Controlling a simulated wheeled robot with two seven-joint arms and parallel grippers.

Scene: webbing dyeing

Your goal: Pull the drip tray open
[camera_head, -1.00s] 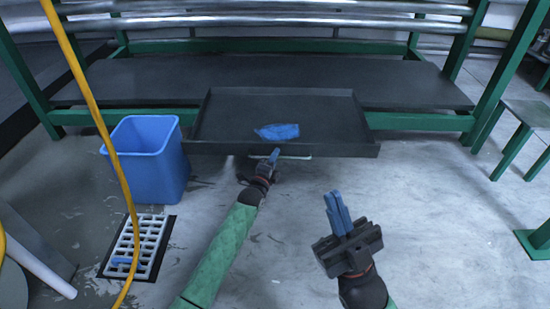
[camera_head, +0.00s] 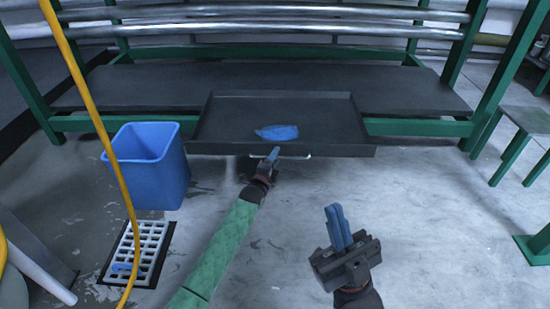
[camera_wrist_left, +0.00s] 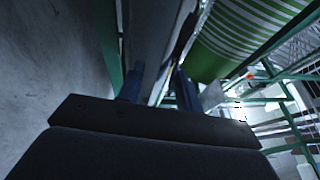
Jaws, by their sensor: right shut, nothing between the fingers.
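The dark drip tray (camera_head: 215,125) juts out from the front of the low shelf, with a blue patch (camera_head: 277,132) on its floor. A pale handle (camera_head: 293,156) shows under its front edge. My left gripper (camera_head: 272,156) is at the left part of this handle, its blue fingers close under the tray front. In the left wrist view its two fingers (camera_wrist_left: 158,75) stand apart with a gap between them. I cannot make out the handle between them there. My right gripper (camera_head: 337,222) is shut and empty above the floor, right of the left arm.
A blue bin (camera_head: 158,185) stands left of the tray, with a floor grate (camera_head: 137,250) in front of it. A yellow hose (camera_head: 100,125) hangs at the left. A green stool (camera_head: 525,120) stands at the right. Bare floor lies below the tray.

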